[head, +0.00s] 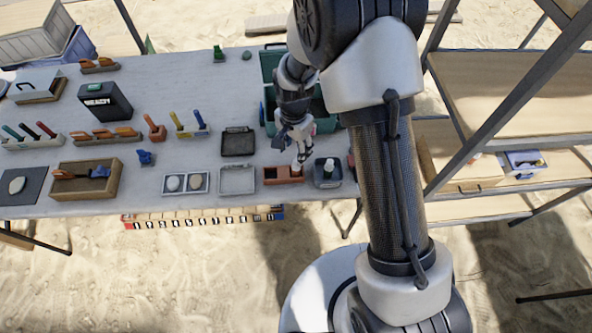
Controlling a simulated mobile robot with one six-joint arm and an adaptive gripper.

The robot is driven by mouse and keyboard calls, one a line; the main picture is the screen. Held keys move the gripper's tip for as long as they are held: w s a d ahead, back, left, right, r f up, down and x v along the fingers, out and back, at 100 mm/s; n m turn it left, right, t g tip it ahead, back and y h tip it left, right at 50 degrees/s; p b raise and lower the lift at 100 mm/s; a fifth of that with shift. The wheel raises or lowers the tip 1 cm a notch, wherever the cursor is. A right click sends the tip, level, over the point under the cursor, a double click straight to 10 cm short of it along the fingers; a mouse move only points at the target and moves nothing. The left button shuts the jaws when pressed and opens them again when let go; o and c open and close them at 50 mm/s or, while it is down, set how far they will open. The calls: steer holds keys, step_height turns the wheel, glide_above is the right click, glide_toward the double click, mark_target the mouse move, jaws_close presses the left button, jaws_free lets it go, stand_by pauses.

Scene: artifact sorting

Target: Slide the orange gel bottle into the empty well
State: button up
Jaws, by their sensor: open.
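My gripper (299,154) points down over the right part of a small orange-brown holder (270,181) at the table's front edge. Its fingers are open, and I cannot tell whether anything stands between them. The holder has dark recesses, and its right one is partly covered by the gripper. To its right, a grey tray (319,184) holds a dark green bottle (328,170) with a pale top. I cannot make out the orange gel bottle for certain. A small reddish thing (351,163) shows beside my arm, mostly hidden.
An empty grey tray (237,192) and a twin tray with two pale stones (185,192) lie left of the holder. A black tray (238,153) and a green crate (268,62) stand behind. My arm hides the table's right end, near wooden shelves (500,90).

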mark_target(296, 169)
step_height(296, 169, down, 3)
steer(key=shift+b, duration=0.3)
steer(key=f, duration=0.1)
steer(key=f+b, duration=0.1)
steer(key=f, duration=0.1)
steer(key=f+b, duration=0.1)
steer(key=f, duration=0.1)
steer(key=shift+s+d+f, duration=0.15)
steer(key=shift+s+d, duration=0.1)
steer(key=shift+s, duration=0.05)
steer(key=shift+c, duration=0.5)
jaws_close()
